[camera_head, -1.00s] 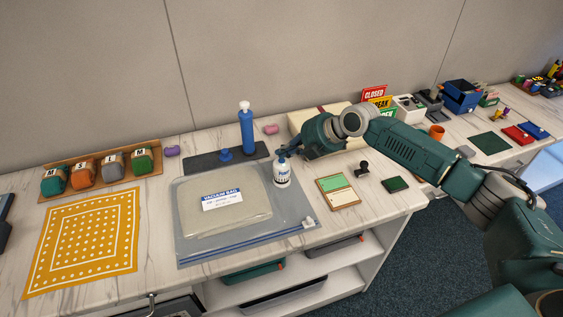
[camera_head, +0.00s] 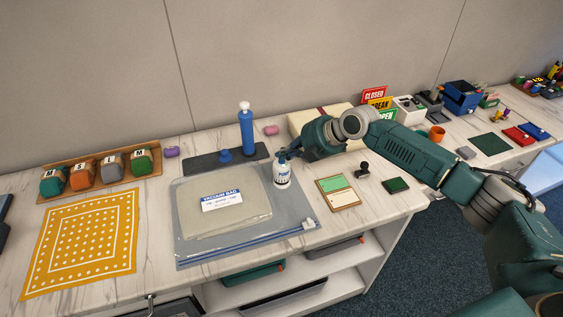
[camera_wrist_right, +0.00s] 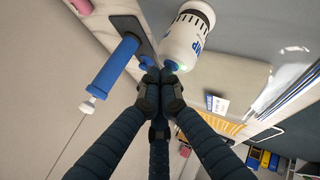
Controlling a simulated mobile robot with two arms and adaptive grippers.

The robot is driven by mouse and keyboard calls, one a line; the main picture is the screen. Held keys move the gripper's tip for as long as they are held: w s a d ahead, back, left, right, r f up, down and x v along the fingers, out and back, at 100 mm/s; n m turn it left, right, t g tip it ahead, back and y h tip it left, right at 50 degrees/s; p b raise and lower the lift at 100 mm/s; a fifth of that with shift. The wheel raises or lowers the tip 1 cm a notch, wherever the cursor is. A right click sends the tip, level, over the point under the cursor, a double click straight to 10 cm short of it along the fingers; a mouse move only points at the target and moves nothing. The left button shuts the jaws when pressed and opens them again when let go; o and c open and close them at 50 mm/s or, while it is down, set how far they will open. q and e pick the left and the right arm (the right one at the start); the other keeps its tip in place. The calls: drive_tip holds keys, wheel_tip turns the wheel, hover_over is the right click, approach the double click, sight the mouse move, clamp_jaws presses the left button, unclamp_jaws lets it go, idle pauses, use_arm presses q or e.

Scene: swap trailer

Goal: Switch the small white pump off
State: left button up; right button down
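The small white pump (camera_head: 283,176) stands on the clear vacuum bag (camera_head: 188,250), near the right edge of the grey pack inside it. It has a blue label and a dark top. My right gripper (camera_head: 284,154) is at the top of the pump, coming from the right. In the right wrist view the fingers (camera_wrist_right: 160,82) are drawn together and hold nothing. Their tips are at the blue end of the pump (camera_wrist_right: 190,38), where a small greenish spot shows; whether they touch cannot be told. My left gripper is not in view.
A blue hand pump (camera_head: 247,130) stands on a dark mat (camera_head: 197,163) behind the bag. A cream box (camera_head: 305,118) stands behind my right gripper. A notepad (camera_head: 338,193), a stamp (camera_head: 363,169) and a green pad (camera_head: 396,185) lie to the right.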

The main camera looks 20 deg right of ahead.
sight(285, 161)
drive_tip(key=shift+r, duration=0.1)
drive_tip(key=shift+r+p, duration=0.6)
drive_tip(key=shift+r, duration=0.2)
wheel_tip(285, 161, up, 6)
drive_tip(key=p, duration=0.4)
idle(0.4)
